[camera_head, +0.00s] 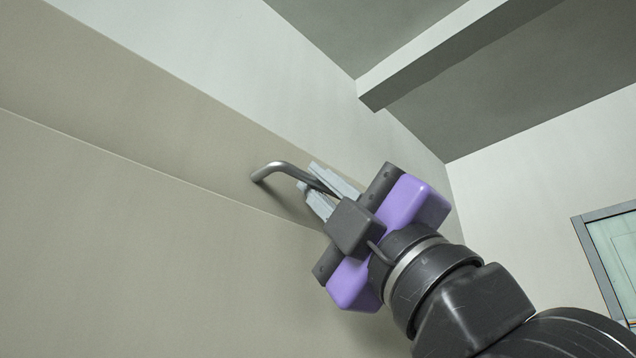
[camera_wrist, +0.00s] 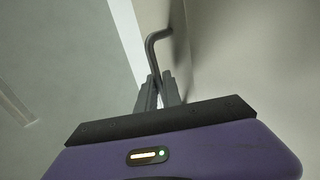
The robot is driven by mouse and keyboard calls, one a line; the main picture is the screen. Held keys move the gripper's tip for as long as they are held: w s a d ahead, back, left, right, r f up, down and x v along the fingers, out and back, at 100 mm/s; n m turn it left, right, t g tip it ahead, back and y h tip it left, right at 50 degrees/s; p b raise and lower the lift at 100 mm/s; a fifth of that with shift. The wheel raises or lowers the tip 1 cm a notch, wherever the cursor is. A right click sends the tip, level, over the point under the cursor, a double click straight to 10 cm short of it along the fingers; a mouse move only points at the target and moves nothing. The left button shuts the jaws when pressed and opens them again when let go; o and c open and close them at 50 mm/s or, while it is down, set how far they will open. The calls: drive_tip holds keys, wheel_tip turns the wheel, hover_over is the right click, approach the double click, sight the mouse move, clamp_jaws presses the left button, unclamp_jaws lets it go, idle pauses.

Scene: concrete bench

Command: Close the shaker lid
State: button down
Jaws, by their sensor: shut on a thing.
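A large beige panel (camera_head: 100,130) fills the left of the head view, apparently part of the shaker; I cannot tell whether it is the lid. A thin slanting seam divides it from the beige surface below (camera_head: 120,260). A bent grey metal handle (camera_head: 280,166) sticks out from the panel. In the wrist view, the handle (camera_wrist: 152,46) runs from the beige panel (camera_wrist: 225,60) down between the fingertips (camera_wrist: 159,80). The rest of the shaker and how far the lid is open are not visible.
A pale wall (camera_head: 220,50) rises behind the panel, with a ceiling beam (camera_head: 430,55) above. A framed window or door (camera_head: 612,255) is at the right edge. Open space lies between my arm and that right wall.

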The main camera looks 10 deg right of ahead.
drive_tip(key=shift+f, duration=0.3)
drive_tip(key=c, duration=1.8)
unclamp_jaws()
drive_tip(key=shift+w, duration=0.1)
drive_tip(key=v, duration=0.7)
drive_tip(key=shift+s+f, duration=0.25)
drive_tip(key=shift+s, duration=0.05)
drive_tip(key=shift+d, duration=0.1)
